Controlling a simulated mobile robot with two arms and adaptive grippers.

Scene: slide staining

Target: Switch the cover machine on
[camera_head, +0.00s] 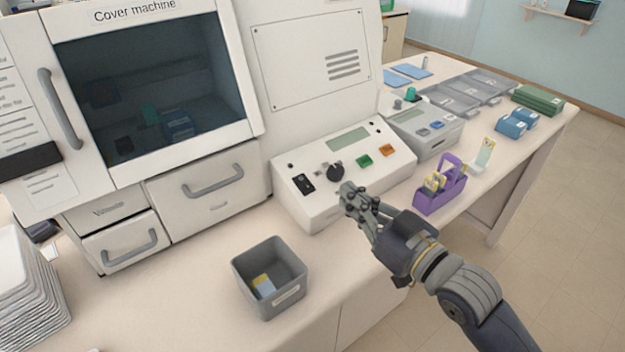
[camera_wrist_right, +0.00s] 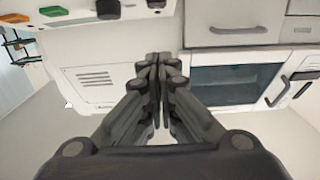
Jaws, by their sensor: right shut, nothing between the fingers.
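The cover machine (camera_head: 250,120) is a large white cabinet with a dark glass window and a labelled top. Its control box (camera_head: 318,208) has a black rocker switch (camera_head: 304,183), a black knob (camera_head: 335,171), a green button (camera_head: 364,161), an orange button (camera_head: 386,150) and a display (camera_head: 348,139). My right gripper (camera_head: 346,189) is shut and empty, in front of the box near the knob, right of the rocker switch. I cannot tell if it touches the box. In the right wrist view its fingers (camera_wrist_right: 158,62) are together, with the rocker switch (camera_wrist_right: 156,3) at the top edge. My left gripper is out of view.
A grey bin (camera_head: 252,272) with a slide-like item stands in front of the machine. A purple rack (camera_head: 440,197) stands right of my right gripper. A second grey device (camera_head: 432,127) is behind it. Stacked trays (camera_head: 28,300) stand at left. The bench front is clear between bin and box.

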